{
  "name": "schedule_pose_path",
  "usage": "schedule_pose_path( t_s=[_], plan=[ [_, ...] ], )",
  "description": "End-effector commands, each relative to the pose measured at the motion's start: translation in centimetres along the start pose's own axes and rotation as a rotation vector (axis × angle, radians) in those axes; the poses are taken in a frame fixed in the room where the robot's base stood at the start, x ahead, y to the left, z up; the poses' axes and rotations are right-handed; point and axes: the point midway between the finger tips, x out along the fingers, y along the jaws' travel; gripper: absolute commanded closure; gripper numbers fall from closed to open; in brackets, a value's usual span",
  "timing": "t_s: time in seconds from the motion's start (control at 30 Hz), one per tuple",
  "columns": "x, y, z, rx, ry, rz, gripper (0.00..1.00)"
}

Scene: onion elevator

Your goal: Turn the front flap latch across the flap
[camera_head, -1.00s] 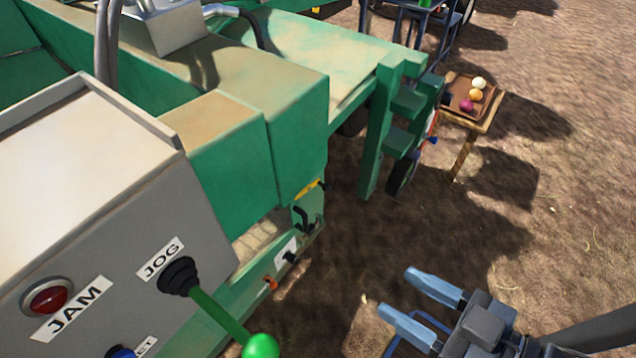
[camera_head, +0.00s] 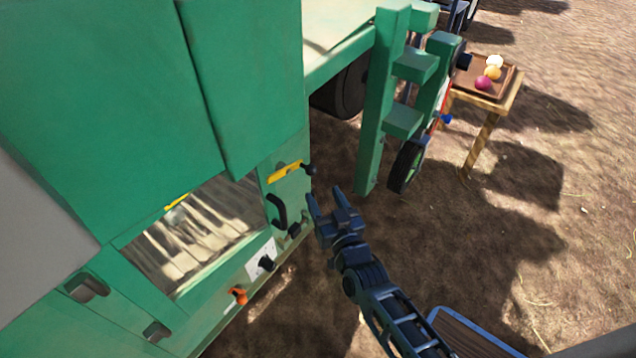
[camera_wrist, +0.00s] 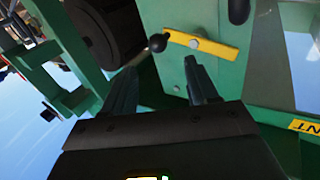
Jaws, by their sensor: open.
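The yellow latch bar (camera_head: 285,172) with a dark ball knob (camera_head: 309,169) sits on the green machine's side plate, near the upper corner of the opening. In the wrist view the yellow latch (camera_wrist: 202,44) lies just beyond my fingertips, with its black knob (camera_wrist: 157,42) at its left end and a round pivot at its middle. My gripper (camera_head: 323,193) is open and empty, below and right of the knob. In the wrist view my gripper (camera_wrist: 160,65) has its fingers apart, with the knob ahead of the gap and not between them.
A black handle (camera_head: 277,211), an orange knob (camera_head: 238,295) and dark knobs are on the green panel below. A green post (camera_head: 380,105) and a wheel (camera_head: 406,166) stand to the right. A small table with a tray (camera_head: 487,92) of onions is farther back. Bare ground lies right.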

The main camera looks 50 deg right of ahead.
Motion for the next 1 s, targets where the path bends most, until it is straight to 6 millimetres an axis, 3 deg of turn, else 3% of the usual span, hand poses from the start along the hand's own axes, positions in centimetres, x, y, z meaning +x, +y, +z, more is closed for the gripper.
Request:
schedule_pose_path(
  t_s=[0.6, 1.0],
  plan=[
    [7.5, 0.3, 0.1, -0.001, 0.003, 0.005, 0.42],
    [8.1, 0.2, 0.1, -0.002, 0.002, 0.003, 0.43]
  ],
)
